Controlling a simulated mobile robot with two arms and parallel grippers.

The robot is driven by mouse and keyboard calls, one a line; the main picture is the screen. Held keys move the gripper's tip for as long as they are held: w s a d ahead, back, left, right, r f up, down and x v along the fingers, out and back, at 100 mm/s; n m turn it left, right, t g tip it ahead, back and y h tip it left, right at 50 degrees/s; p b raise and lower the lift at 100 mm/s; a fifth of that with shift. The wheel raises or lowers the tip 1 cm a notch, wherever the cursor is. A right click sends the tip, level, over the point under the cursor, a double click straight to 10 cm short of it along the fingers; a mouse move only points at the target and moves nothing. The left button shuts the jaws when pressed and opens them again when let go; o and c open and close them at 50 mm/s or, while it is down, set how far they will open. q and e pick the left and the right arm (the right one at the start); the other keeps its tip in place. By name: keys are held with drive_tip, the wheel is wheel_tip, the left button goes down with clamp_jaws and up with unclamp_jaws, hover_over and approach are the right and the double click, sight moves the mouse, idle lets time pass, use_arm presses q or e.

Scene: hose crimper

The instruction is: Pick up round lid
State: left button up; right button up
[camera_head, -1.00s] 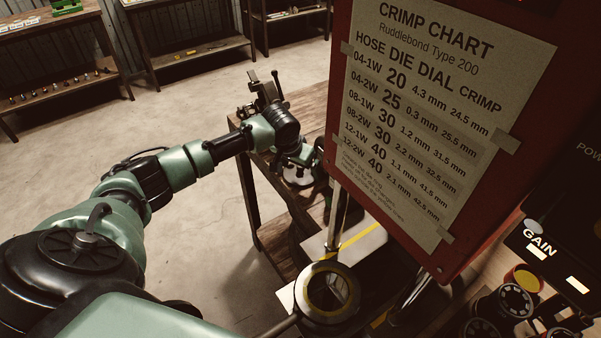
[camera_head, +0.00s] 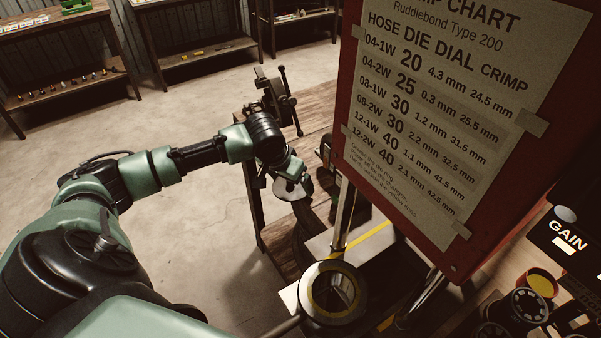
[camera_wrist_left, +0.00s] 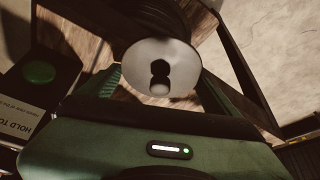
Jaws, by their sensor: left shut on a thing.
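The round lid is a pale disc (camera_head: 290,191) below my left gripper (camera_head: 288,174), near the left edge of the wooden bench in the head view. In the left wrist view the lid (camera_wrist_left: 182,58) faces the camera, with a dark knob-like shape at its middle. My left gripper (camera_wrist_left: 160,88) is shut on the lid; the exact contact at the fingertips is hard to make out. The lid appears held over the bench edge, but its height is unclear. My right gripper is not in view.
A red crimper housing with a crimp chart (camera_head: 440,100) fills the right. A round ring-shaped die head (camera_head: 333,293) stands in front. A vise (camera_head: 272,95) sits at the bench's back. A box with a green button (camera_wrist_left: 39,72) is at left. Floor is clear left.

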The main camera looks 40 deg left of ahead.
use_arm(q)
drive_tip(key=s+r+p, duration=0.2)
drive_tip(key=s+r, duration=0.1)
drive_tip(key=s, duration=0.7)
drive_tip(key=shift+d, duration=0.3)
